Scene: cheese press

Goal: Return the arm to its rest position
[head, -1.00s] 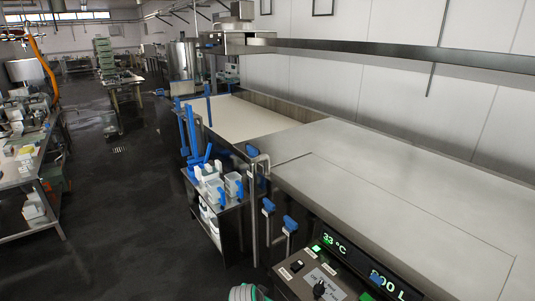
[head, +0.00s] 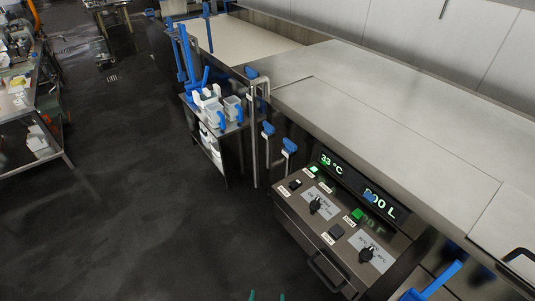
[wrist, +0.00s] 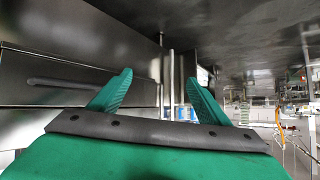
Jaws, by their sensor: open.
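My gripper (wrist: 160,88) is open in the wrist view, with its two green fingers spread apart and nothing between them. Only its green fingertips (head: 267,296) show at the bottom edge of the head view, over the dark floor left of the control panel. The rest of my arm is out of sight there. In the wrist view a grey metal front with a dark bar handle (wrist: 72,83) lies to the left of the fingers.
The control panel (head: 340,222) with lit displays and knobs is at the lower right, under the steel vat lid (head: 400,110). A steel cart (head: 228,127) holds white moulds and blue tools. The dark floor (head: 130,220) at left is clear.

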